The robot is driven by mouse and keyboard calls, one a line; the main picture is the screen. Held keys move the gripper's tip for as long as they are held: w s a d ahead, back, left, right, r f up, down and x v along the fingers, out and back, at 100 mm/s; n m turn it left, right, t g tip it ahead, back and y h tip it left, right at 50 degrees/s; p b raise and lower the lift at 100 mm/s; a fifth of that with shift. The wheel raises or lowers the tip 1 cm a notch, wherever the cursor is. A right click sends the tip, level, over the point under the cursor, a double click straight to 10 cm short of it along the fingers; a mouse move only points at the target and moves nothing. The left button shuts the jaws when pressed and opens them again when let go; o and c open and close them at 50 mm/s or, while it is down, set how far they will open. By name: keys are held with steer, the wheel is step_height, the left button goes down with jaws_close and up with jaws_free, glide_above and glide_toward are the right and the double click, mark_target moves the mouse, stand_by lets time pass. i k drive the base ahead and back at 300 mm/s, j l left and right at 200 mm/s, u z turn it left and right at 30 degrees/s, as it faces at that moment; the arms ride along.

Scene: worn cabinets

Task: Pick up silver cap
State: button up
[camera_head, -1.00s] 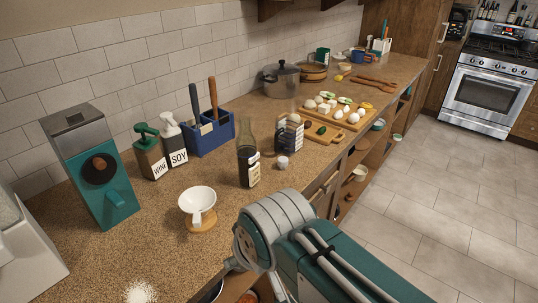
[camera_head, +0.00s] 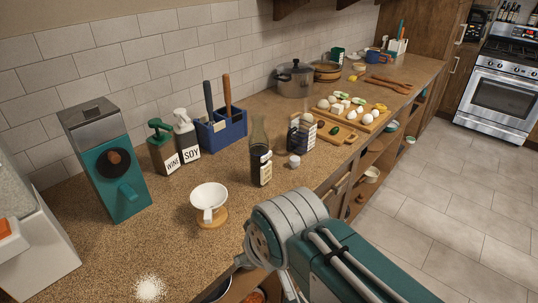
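A small pale, silvery-white cap (camera_head: 294,161) sits on the speckled brown counter (camera_head: 225,255). It is just right of a dark glass bottle (camera_head: 261,168) with a pale label and in front of a clear container with dark contents (camera_head: 301,134). The cap is small in the picture, so its finish is hard to tell. My grey and teal arm fills the lower middle, nearer than the cap and apart from it in the picture. My gripper's fingertips are not visible, so I cannot see whether they hold anything.
A white dripper (camera_head: 209,197) on a wooden base stands left of the bottle. A teal grinder (camera_head: 105,165), soap-style bottles (camera_head: 187,137) and a blue caddy (camera_head: 222,131) stand behind. A cutting board (camera_head: 352,125) with food lies to the right. Spilled white powder (camera_head: 150,289) marks the front left.

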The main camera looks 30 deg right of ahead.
mark_target(294, 160)
steer(key=i+l, duration=0.1)
steer(key=l, duration=1)
steer(key=i+l, duration=0.15)
steer(key=l, duration=0.4)
